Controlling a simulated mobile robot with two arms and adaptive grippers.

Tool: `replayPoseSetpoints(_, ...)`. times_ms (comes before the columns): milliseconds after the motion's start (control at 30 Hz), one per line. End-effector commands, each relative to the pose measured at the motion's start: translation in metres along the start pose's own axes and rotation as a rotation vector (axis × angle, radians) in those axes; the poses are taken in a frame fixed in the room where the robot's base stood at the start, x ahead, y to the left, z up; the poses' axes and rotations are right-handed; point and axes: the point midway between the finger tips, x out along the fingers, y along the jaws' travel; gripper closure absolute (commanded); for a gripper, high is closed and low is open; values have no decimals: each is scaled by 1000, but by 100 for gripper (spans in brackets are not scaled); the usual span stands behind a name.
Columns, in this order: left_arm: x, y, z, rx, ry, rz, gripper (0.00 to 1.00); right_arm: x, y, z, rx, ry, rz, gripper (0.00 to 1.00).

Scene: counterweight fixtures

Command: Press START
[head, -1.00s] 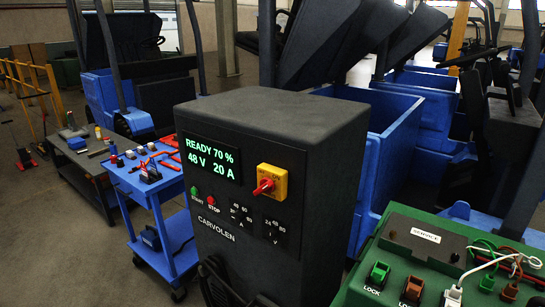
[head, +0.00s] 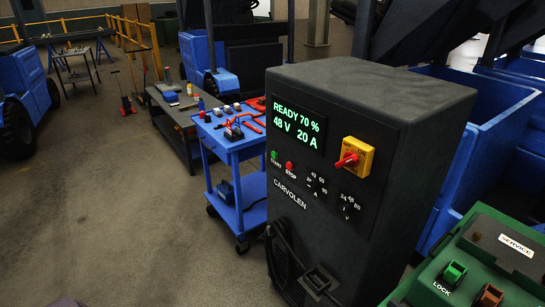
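A dark grey charger cabinet (head: 350,190) marked CARVOLEN stands right of centre in the head view. Its lit green display (head: 298,126) reads READY 70 %, 48 V, 20 A. The small green START button (head: 274,155) is on the panel below the display. The red STOP button (head: 290,166) is just right of it. A red rotary switch on a yellow plate (head: 355,157) is at the panel's right, with two marked dials below. Neither of my grippers is in view.
A blue cart (head: 236,155) with red tools stands left of the cabinet, before a grey bench (head: 175,119). A green box (head: 480,265) with LOCK switches is at lower right. Blue vehicles stand behind. Open floor (head: 110,210) lies at left.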

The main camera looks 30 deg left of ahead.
Motion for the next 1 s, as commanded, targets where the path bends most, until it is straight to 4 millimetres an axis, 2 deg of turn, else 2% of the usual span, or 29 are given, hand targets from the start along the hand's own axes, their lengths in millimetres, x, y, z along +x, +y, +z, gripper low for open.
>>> replayPoseSetpoints(33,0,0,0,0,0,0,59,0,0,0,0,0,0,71)
replayPoseSetpoints(200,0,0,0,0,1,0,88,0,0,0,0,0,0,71)
replayPoseSetpoints(300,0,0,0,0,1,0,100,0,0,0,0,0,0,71)
replayPoseSetpoints(1000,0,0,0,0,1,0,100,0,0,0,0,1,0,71)
